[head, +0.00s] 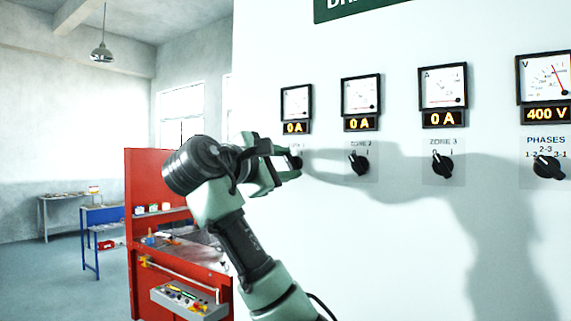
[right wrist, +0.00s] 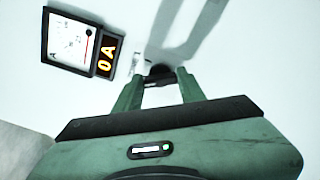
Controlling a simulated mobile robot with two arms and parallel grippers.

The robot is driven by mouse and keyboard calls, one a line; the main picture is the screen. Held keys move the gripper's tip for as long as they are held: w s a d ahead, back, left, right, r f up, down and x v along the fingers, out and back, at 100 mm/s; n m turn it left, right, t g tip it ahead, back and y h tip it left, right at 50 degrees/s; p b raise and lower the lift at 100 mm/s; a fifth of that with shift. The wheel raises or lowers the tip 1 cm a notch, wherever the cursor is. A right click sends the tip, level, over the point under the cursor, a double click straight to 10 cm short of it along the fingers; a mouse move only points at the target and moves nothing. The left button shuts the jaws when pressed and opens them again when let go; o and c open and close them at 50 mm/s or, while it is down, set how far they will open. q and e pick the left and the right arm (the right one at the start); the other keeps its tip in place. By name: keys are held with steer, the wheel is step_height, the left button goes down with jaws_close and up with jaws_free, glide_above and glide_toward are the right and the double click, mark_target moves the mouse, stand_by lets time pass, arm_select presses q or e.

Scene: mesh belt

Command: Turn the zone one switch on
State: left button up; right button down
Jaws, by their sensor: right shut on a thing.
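The zone one switch (head: 296,162) is a black rotary knob on the white panel, the leftmost in the row, below a meter reading 0 A (head: 296,127). My right gripper (head: 290,163) is at this knob, its green fingers shut on it. The right wrist view shows the black knob (right wrist: 160,72) between the two fingertips, with the 0 A meter (right wrist: 75,42) beside it. The fingers partly hide the knob, so its pointer angle cannot be told. My left gripper is not in view.
Knobs for zone 2 (head: 359,164), zone 3 (head: 442,163) and phases (head: 548,167) stand to the right on the panel, under their meters. A red workbench (head: 150,220) with an open drawer (head: 188,301) is behind my arm at left.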

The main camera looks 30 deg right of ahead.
steer(key=shift+f, duration=0.1)
steer(key=m+b, duration=0.2)
steer(key=shift+f+m, duration=0.15)
steer(key=shift+m, duration=0.25)
steer(key=m+b, duration=0.1)
steer(key=m, duration=0.1)
steer(key=shift+m, duration=0.3)
steer(key=m+b, duration=0.1)
steer(key=m, duration=0.2)
steer(key=shift+f, duration=0.1)
steer(key=shift+m+b, duration=0.55)
steer(key=shift+m, duration=1.25)
steer(key=shift+f, duration=0.1)
steer(key=c, duration=0.8)
jaws_free()
steer(key=shift+c, duration=0.2)
